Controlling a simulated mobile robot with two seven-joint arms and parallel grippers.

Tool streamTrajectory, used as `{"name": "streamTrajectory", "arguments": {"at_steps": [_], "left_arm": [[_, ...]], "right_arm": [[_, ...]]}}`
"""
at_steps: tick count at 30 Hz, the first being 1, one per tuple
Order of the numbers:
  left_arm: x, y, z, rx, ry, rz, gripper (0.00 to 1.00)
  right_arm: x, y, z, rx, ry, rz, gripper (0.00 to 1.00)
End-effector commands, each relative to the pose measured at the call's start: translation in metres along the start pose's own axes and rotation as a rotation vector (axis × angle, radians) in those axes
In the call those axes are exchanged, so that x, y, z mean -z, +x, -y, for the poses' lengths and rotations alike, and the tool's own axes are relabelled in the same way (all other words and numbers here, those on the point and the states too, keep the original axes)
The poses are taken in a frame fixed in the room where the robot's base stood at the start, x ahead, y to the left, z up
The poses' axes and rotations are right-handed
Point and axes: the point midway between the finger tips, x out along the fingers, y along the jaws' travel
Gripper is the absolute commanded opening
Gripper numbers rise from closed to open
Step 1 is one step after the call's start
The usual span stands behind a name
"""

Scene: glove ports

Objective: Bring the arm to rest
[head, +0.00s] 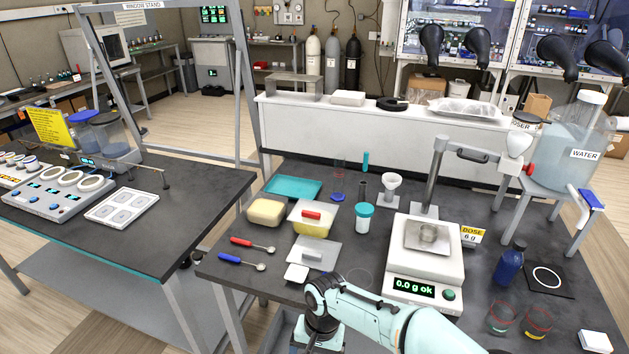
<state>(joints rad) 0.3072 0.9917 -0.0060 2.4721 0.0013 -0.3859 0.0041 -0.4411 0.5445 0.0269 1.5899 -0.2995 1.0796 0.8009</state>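One pale teal arm of mine, which appears to be my right, comes in from the bottom right. Its bent joint is in front of the table's (380,190) near edge, and the link beyond it points down out of the picture. No gripper fingers show on it. My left arm and gripper are not in view. The arm covers part of the table's near edge.
Near the arm are a small white dish (297,273), red-handled (252,244) and blue-handled (242,261) spoons, a white-and-teal jar (364,219), a blue bottle (510,262) and glass beakers (502,318). A water tank (575,140) stands right. A gap separates the left bench (140,240).

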Motion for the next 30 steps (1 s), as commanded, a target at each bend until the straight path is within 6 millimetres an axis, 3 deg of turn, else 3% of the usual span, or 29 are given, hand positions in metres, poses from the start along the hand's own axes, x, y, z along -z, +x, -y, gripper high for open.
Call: {"name": "streamTrajectory", "arguments": {"at_steps": [1,5,9,12,16,21,30], "left_arm": [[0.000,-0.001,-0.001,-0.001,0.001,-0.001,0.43],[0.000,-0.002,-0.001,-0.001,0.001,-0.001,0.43],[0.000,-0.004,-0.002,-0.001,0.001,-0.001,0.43],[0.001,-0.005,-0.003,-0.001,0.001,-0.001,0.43],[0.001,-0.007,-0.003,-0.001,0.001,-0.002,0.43],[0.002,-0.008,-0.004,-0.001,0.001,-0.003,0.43],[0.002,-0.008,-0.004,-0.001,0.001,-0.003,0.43]], "right_arm": [[0.000,0.037,-0.014,0.013,-0.005,0.037,0.88],[-0.011,0.128,-0.050,0.090,-0.016,0.093,0.88],[-0.050,0.216,-0.099,0.175,0.012,0.123,0.88],[-0.091,0.262,-0.134,0.217,0.053,0.119,0.88],[-0.142,0.295,-0.169,0.233,0.102,0.097,0.88],[-0.181,0.307,-0.192,0.220,0.133,0.071,0.88],[-0.188,0.308,-0.197,0.214,0.136,0.058,0.88]]}}
